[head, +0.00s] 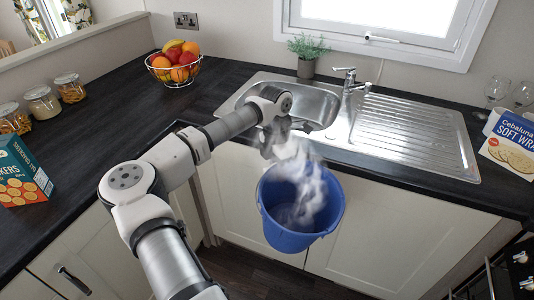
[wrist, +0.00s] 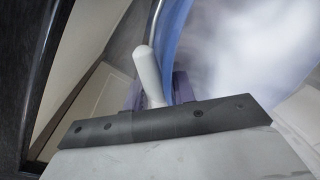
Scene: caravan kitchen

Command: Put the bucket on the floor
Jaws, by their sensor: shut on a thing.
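The blue bucket (head: 296,226) hangs in the air in front of the cupboard doors, below the edge of the worktop and above the floor (head: 262,284). It looks roughly upright, and a white blurred shape shows in its opening. My gripper (head: 283,145) is above the bucket, near the sink's front edge. In the wrist view my gripper (wrist: 158,92) is shut on the bucket's white handle grip (wrist: 147,72). The wire handle runs up from the grip, and the bucket's blue wall (wrist: 175,40) is close beside it.
The sink (head: 310,100) and worktop edge are just behind my gripper. White cupboard doors (head: 400,235) stand behind the bucket. A fruit basket (head: 175,66), a cracker box (head: 22,172) and a wrap box (head: 512,145) stand on the worktop.

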